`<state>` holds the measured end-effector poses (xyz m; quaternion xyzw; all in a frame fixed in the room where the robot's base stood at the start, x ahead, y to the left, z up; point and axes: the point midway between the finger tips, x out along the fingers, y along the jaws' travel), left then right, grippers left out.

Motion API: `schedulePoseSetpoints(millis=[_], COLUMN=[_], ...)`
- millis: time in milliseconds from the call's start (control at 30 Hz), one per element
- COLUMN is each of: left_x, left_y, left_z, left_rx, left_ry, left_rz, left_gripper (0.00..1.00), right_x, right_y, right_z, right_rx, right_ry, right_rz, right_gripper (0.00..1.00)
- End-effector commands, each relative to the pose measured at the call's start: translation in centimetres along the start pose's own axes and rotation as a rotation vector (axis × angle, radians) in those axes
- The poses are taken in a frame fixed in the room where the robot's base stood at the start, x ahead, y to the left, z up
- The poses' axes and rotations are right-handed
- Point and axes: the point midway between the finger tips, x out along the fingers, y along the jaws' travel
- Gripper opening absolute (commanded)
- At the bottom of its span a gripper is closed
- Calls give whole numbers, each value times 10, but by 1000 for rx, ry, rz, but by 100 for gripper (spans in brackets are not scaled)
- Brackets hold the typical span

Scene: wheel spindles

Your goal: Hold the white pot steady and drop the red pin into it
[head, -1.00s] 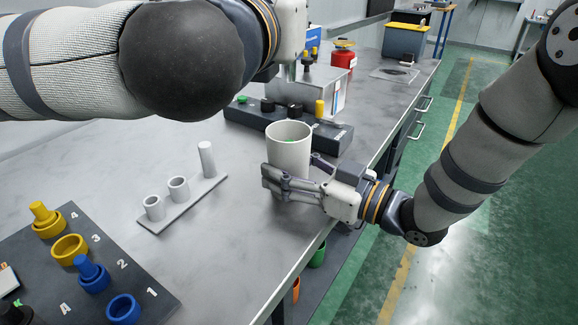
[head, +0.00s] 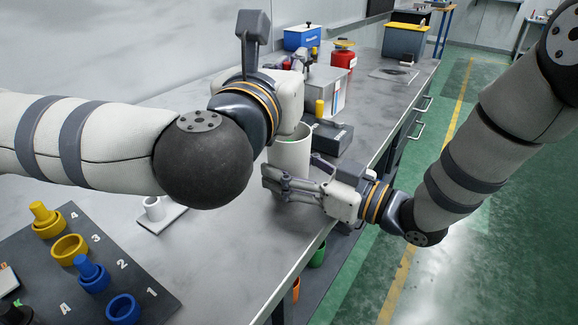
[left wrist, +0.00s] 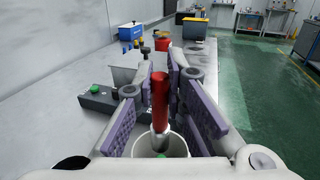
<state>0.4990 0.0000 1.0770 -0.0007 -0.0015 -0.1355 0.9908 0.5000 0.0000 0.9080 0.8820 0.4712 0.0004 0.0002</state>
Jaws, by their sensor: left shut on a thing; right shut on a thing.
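The white pot (head: 290,156) stands upright near the table's front edge in the head view. My right gripper (head: 288,177) is shut on the pot's lower side. The red pin (left wrist: 159,95) shows in the left wrist view, upright with a metallic lower part. My left gripper (left wrist: 162,88), with purple pads, is shut on the pin. The pin's lower end appears over the mouth of the pot (left wrist: 138,145); I cannot tell whether it is inside. Something green shows inside the pot. In the head view my left arm hides the pin and part of the pot's rim.
A dark block (head: 332,138) and a grey box (head: 328,86) stand behind the pot. A dark board (head: 60,262) with yellow and blue parts lies front left.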

Motion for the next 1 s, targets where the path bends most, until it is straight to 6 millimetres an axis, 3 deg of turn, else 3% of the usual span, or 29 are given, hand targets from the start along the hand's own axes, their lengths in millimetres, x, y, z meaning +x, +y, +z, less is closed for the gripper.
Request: schedulePoseSetpoints(millis=[200,500,533,600,633,900,1000], left_x=[0,0,0,0,0,-1,-13], left_y=[0,0,0,0,0,0,-1], left_z=[-14,-16,-16,-16,-16,-16,-16], left_rx=[1,0,0,0,0,0,0], left_ry=[0,-2,-2,-2,-2,0,0], left_rz=[-1,-1,-1,-1,-1,-1,-4], left_gripper=[0,0,16,32,35,35,35], right_x=[0,0,0,0,0,0,0], right_y=[0,0,0,0,0,0,0], right_z=[0,1,1,1,1,1,1], right_rx=[1,1,1,1,1,1,1], right_ry=[-1,-1,-1,-1,-1,-1,-1], right_rz=[0,0,0,0,0,0,0], right_gripper=[27,27,27,27,27,27,27])
